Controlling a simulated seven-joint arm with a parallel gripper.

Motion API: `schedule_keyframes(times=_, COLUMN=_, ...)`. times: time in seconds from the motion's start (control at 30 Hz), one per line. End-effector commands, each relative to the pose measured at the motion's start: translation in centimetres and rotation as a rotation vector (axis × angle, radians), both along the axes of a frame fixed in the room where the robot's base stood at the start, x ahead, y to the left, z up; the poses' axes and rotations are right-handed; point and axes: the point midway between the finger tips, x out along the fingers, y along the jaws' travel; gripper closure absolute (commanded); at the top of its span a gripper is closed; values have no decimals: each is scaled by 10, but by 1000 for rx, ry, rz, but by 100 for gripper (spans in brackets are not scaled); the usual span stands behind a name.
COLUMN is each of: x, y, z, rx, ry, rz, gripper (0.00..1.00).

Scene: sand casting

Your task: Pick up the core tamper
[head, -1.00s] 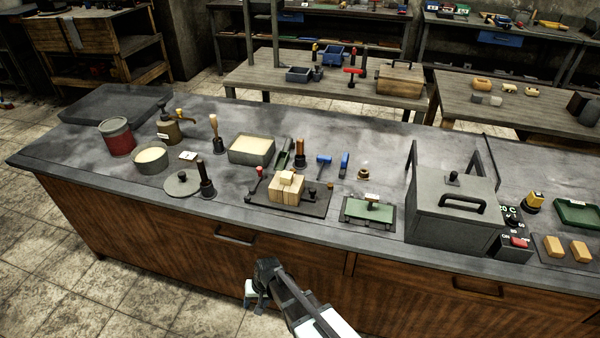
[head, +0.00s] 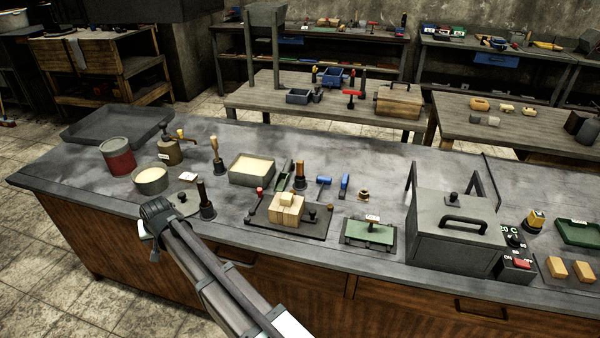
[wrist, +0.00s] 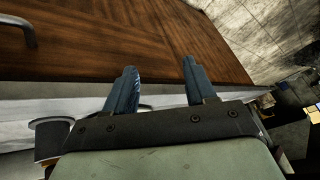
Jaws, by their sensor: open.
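Several upright hand tools on the bench could be the core tamper, and I cannot tell for sure which it is. One has a dark handle and flared black foot (head: 206,200); it stands just right of my gripper in the head view. Another has a light wooden handle and dark foot (head: 217,158), farther back. A third has an orange-brown handle (head: 300,174), near the middle. My gripper (head: 149,240) is at the bench's front edge, left of the dark-handled tool. In the wrist view its two fingers (wrist: 160,70) are apart with nothing between them.
The grey bench top (head: 85,160) holds a red pot (head: 117,160), a sand-filled round pan (head: 150,181) and a square sand box (head: 251,170). My arm partly hides a flat round lid (head: 178,201). A wooden-block stack (head: 287,209) and a grey lidded box (head: 455,225) stand farther right.

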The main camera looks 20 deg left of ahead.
Motion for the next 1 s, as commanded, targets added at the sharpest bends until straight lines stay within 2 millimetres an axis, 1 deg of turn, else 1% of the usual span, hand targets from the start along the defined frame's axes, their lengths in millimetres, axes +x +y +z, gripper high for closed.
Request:
schedule_keyframes(times=0.03, x=17, y=4, z=26, rx=14, ry=-20, rz=-25, gripper=45)
schedule_keyframes(times=0.07, x=27, y=2, z=38, rx=20, ry=-29, rz=-42, gripper=45)
schedule_keyframes(times=0.1, x=41, y=-1, z=56, rx=29, ry=-37, rz=-71, gripper=45)
schedule_keyframes(times=0.17, x=63, y=-8, z=82, rx=43, ry=-46, rz=-118, gripper=45)
schedule_keyframes(times=0.2, x=77, y=-14, z=99, rx=53, ry=-49, rz=-153, gripper=45)
schedule_keyframes(times=0.27, x=99, y=-25, z=123, rx=67, ry=-54, rz=-204, gripper=45)
schedule_keyframes(times=0.3, x=112, y=-32, z=139, rx=77, ry=-54, rz=-238, gripper=45)
schedule_keyframes(times=0.37, x=132, y=-44, z=162, rx=94, ry=-54, rz=-290, gripper=45)
schedule_keyframes(times=0.4, x=145, y=-54, z=177, rx=104, ry=-50, rz=-328, gripper=45)
schedule_keyframes(times=0.47, x=167, y=-71, z=195, rx=123, ry=-33, rz=-393, gripper=45)
schedule_keyframes(times=0.5, x=179, y=-83, z=203, rx=135, ry=-14, rz=-434, gripper=45)
schedule_keyframes(times=0.57, x=194, y=-100, z=207, rx=151, ry=27, rz=-493, gripper=45)
schedule_keyframes(times=0.63, x=211, y=-120, z=205, rx=171, ry=88, rz=-562, gripper=45)
schedule_keyframes(times=0.77, x=240, y=-159, z=195, rx=212, ry=227, rz=-696, gripper=45)
schedule_keyframes(times=0.8, x=248, y=-172, z=191, rx=226, ry=274, rz=-739, gripper=45)
schedule_keyframes(times=0.87, x=261, y=-191, z=186, rx=249, ry=346, rz=-806, gripper=45)
schedule_keyframes(times=0.9, x=270, y=-205, z=183, rx=263, ry=395, rz=-850, gripper=45)
schedule_keyframes(times=0.97, x=281, y=-225, z=179, rx=286, ry=468, rz=-915, gripper=45)
schedule_keyframes(times=1.0, x=289, y=-239, z=176, rx=301, ry=518, rz=-957, gripper=45)
